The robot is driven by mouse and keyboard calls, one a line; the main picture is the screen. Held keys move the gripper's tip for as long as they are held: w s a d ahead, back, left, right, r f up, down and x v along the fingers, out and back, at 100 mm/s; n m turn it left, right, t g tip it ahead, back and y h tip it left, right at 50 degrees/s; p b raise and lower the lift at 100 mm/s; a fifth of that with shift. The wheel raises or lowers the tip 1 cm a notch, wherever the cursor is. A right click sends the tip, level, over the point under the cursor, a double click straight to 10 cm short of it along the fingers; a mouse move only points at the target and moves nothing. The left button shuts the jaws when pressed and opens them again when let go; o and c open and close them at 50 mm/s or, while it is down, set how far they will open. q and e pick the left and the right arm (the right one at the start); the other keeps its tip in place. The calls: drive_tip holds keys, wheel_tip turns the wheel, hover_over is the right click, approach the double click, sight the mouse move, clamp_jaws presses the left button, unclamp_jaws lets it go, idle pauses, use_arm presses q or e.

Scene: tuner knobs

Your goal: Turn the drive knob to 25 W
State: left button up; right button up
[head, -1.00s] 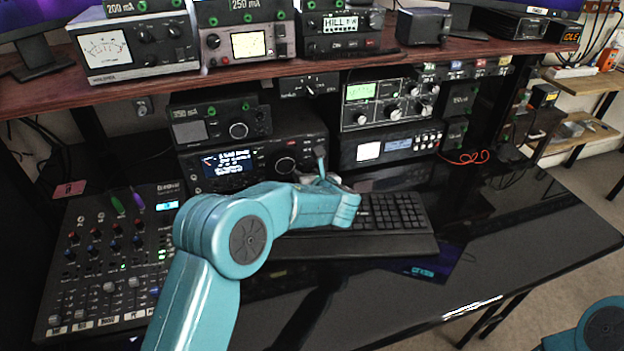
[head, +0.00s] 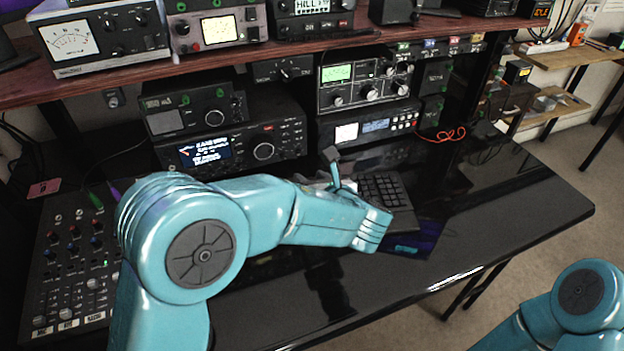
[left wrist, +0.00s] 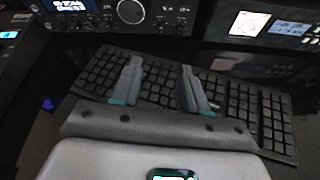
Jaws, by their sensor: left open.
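I cannot tell which knob is the drive knob, as the small labels are unreadable. A black radio (head: 230,143) with a lit screen stands at the back of the desk, with a large round knob (head: 263,151). This knob also shows at the top of the left wrist view (left wrist: 130,11). The silver-faced unit (head: 364,84) with a green screen has several dark knobs. My left gripper (left wrist: 160,80) is open and empty above the keyboard (left wrist: 240,105), apart from all knobs. In the head view its grey fingers (head: 333,165) are partly hidden by my arm. My right gripper is out of view.
A mixer (head: 75,265) covers the desk's left side. A wooden shelf (head: 215,60) with meters overhangs the radios. A wide unit (head: 372,130) sits right of the radio. The glossy desk (head: 500,205) is clear at the right.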

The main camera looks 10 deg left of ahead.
sight(284, 158)
use_arm(q)
drive_tip(key=d+m+y+p, duration=0.1)
drive_tip(key=w+d+f+m+g+y+p, duration=0.1)
drive_tip(key=m, duration=0.1)
drive_tip(key=w+d+m+y+p, duration=0.1)
drive_tip(key=m, duration=0.1)
drive_tip(key=shift+w+f, duration=0.2)
drive_tip(key=shift+f, duration=0.2)
drive_tip(key=shift+a+f, duration=0.15)
drive_tip(key=shift+a, duration=0.05)
drive_tip(key=x, duration=1.6)
drive_tip(key=shift+s+f, duration=0.1)
drive_tip(key=shift+f, duration=0.05)
drive_tip(key=shift+c, duration=0.2)
clamp_jaws()
